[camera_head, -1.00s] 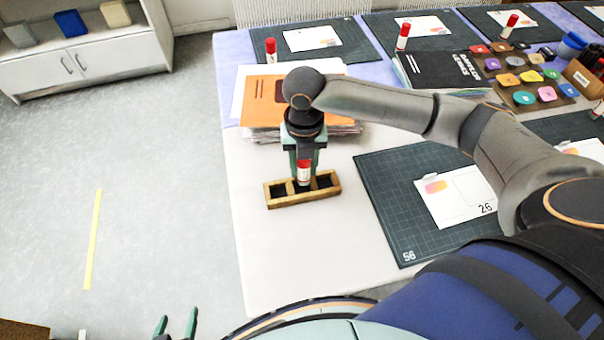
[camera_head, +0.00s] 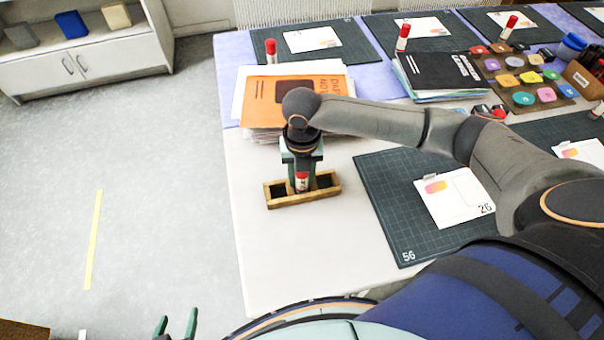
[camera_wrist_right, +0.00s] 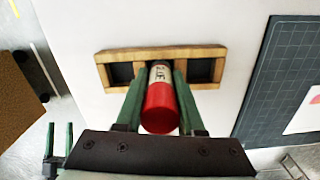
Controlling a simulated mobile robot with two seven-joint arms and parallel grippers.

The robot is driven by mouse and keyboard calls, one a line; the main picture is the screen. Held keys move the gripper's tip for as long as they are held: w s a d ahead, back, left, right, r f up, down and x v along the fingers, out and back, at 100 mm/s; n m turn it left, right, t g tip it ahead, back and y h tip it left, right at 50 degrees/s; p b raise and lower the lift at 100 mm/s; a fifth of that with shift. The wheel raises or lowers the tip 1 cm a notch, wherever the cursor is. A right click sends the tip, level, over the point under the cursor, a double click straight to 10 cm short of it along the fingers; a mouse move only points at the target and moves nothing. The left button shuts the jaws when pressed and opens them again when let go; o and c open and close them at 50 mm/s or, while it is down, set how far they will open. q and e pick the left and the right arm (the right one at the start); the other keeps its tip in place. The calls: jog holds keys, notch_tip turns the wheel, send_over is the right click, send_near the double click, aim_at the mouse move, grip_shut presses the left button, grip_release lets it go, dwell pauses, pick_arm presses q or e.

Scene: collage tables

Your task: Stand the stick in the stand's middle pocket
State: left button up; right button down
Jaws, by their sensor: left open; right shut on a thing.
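The stick, a glue stick with a red cap and white body (camera_head: 301,181), is upright in my right gripper (camera_head: 301,176). The right gripper is shut on it, and its fingers flank the stick (camera_wrist_right: 161,100) in the right wrist view. The stand, a wooden block with a row of pockets (camera_head: 284,201), lies on the white table. The stick is over the stand's middle pocket, with its lower end at or inside it; the depth is hidden. The outer pockets of the stand (camera_wrist_right: 203,54) look empty. My left gripper (camera_head: 175,326) is open and empty, off the table at the bottom edge.
An orange-topped stack of papers (camera_head: 262,100) lies behind the stand. A dark cutting mat (camera_head: 390,215) with a card lies to the right. Other red-capped glue sticks (camera_head: 270,50) stand farther back. The white table (camera_head: 275,260) is clear in front of the stand.

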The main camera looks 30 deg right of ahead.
jog(key=c, duration=0.5)
grip_release()
jog(key=shift+s+f, duration=0.3)
jog(key=shift+f, duration=0.2)
jog(key=shift+c, duration=0.2)
jog(key=r, duration=0.6)
jog(key=r+p, duration=0.1)
jog(key=r, duration=0.6)
jog(key=shift+w+r, duration=0.2)
jog(key=shift+r, duration=0.1)
